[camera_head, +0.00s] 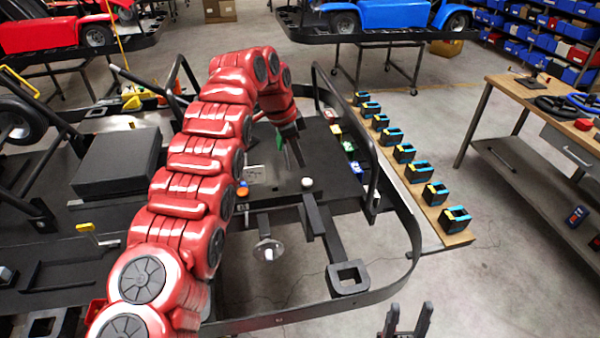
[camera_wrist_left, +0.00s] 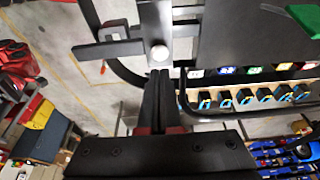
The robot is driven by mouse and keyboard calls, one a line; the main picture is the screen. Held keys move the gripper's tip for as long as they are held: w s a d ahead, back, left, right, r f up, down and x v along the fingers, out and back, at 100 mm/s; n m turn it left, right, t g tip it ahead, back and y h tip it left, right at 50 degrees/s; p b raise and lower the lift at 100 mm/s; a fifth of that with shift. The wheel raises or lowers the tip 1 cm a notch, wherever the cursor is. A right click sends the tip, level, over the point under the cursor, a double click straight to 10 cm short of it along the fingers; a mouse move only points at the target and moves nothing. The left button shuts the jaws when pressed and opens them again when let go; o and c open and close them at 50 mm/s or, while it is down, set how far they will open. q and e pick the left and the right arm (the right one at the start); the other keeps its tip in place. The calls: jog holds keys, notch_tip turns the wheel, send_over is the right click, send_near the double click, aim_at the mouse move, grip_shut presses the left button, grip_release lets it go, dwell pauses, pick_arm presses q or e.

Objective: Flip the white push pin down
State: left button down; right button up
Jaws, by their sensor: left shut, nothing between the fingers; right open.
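The white push pin (camera_head: 307,183) is a small round white knob on the dark kart frame, right of centre in the head view. It also shows in the left wrist view (camera_wrist_left: 160,53), just beyond the fingertips. My left gripper (camera_head: 298,160) is shut and empty, pointing down a little behind the pin. In the left wrist view the closed black fingers (camera_wrist_left: 160,76) line up with the pin, with little or no gap; contact cannot be told. My right gripper (camera_head: 406,318) is open and empty at the bottom edge, far from the pin.
An orange and blue knob (camera_head: 242,189) sits left of the pin. A black tube rail (camera_head: 374,165) and coloured labels (camera_head: 348,146) stand to the right. Beyond is a wooden board (camera_head: 425,208) with several black-blue blocks. A workbench (camera_head: 545,110) stands far right.

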pick_arm(q)
jog(key=p+v, duration=0.4)
jog(key=v, duration=0.4)
jog(key=shift+d, duration=0.2)
jog(key=shift+d, duration=0.1)
